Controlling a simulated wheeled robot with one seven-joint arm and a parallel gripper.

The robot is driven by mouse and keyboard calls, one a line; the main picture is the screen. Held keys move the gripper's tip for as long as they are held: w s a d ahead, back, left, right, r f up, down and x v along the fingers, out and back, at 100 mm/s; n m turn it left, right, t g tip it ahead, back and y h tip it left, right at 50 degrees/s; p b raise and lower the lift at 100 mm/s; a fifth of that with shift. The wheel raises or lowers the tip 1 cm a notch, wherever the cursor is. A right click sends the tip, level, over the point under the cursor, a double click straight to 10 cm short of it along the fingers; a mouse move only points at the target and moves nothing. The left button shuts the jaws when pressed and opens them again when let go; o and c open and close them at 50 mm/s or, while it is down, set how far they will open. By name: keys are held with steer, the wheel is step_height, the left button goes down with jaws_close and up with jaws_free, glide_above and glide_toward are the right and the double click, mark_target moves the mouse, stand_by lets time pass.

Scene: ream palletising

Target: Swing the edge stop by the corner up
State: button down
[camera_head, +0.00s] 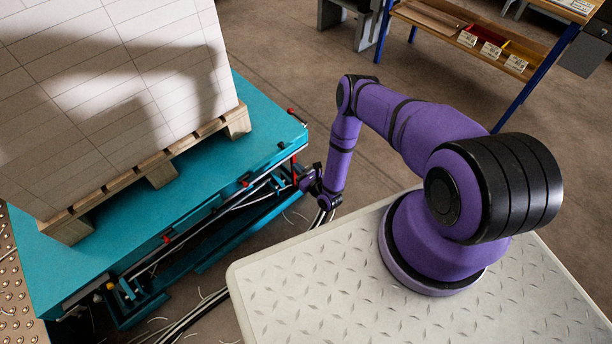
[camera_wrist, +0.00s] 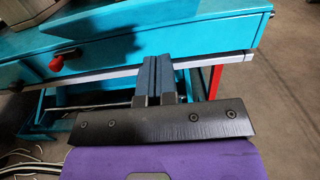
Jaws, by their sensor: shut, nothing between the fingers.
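The teal lift table (camera_head: 262,118) has a pale metal rail along its near side, also seen in the wrist view (camera_wrist: 105,74). By the corner, a red upright piece (camera_wrist: 215,82) shows below the rail. A small dark piece with red ends (camera_head: 298,117) lies at the table's top corner. I cannot tell for sure which part is the edge stop. My gripper (camera_head: 301,178) is at the table's side near this corner, low beside the edge. In the wrist view my gripper (camera_wrist: 157,62) is shut and empty, its fingertips overlapping the rail; contact is unclear.
A pallet (camera_head: 160,172) with a tall white stack stands on the table. Red knobs (camera_head: 244,182) sit along the table's side, one also in the wrist view (camera_wrist: 57,62). Cables (camera_head: 205,305) lie on the floor below. A shelf with bins (camera_head: 470,35) stands at the back.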

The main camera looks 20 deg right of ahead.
steer(key=shift+w+a+r, duration=0.25)
steer(key=shift+w+r, duration=0.25)
steer(key=shift+w, duration=0.25)
steer(key=shift+w+a+r, duration=0.25)
steer(key=shift+w+r, duration=0.3)
steer(key=shift+w, duration=0.2)
steer(key=shift+w+a+r, duration=0.25)
steer(key=shift+w+r, duration=0.25)
steer(key=shift+w, duration=0.25)
